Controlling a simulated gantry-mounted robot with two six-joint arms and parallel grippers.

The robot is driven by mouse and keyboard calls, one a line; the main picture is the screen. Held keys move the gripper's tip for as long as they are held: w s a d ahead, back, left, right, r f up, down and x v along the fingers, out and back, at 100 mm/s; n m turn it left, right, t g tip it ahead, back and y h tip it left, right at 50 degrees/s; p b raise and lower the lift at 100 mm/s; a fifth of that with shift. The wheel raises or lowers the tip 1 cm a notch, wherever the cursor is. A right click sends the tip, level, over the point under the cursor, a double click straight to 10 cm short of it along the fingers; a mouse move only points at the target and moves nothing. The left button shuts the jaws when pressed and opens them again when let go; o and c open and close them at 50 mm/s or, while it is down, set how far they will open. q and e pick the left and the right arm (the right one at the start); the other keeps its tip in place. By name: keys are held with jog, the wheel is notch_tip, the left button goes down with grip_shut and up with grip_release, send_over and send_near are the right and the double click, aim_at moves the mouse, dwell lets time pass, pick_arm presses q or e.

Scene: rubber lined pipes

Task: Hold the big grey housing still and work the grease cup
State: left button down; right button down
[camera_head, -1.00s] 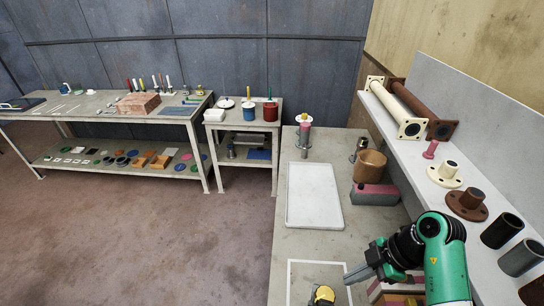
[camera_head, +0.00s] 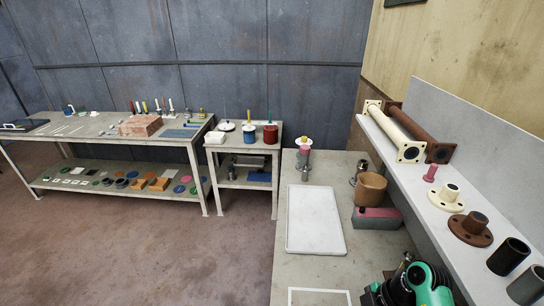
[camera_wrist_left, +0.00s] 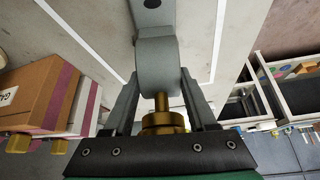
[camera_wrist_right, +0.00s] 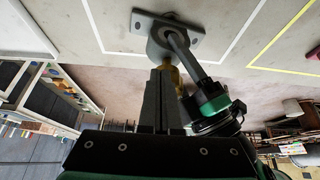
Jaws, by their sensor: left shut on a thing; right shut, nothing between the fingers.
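The grey housing (camera_wrist_left: 157,62) has a rounded body and a flat foot with a bolt hole. It stands inside a white outline on the bench and also shows in the right wrist view (camera_wrist_right: 160,38). My left gripper (camera_wrist_left: 161,85) is shut on the housing, one finger on each side. The brass grease cup (camera_wrist_left: 163,121) sticks out on a stem between those fingers; it appears in the right wrist view (camera_wrist_right: 173,73), partly hidden. My right gripper (camera_wrist_right: 161,75) is shut and empty, its tips close by the cup; contact cannot be told. The head view shows neither housing nor grippers.
A white tray (camera_head: 315,220) lies on the bench behind the outlined area. A wooden cup (camera_head: 370,187) and a grey-and-pink block (camera_head: 377,219) stand to its right. A shelf (camera_head: 429,185) with pipes and flanges runs along the right. A brown box (camera_wrist_left: 38,95) lies left in the left wrist view.

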pick_arm(q)
jog(key=shift+r, duration=0.1)
pick_arm(e)
jog(key=shift+s+a, duration=0.15)
jog(key=shift+a, duration=0.3)
dwell(0.4)
pick_arm(q)
jog(key=shift+d, duration=0.1)
pick_arm(e)
jog(key=shift+s, duration=0.35)
jog(key=shift+s+a, duration=0.15)
jog(key=shift+s, duration=0.6)
pick_arm(q)
jog(key=shift+d, duration=0.1)
pick_arm(e)
jog(key=shift+s+d, duration=0.1)
jog(key=shift+d, duration=0.3)
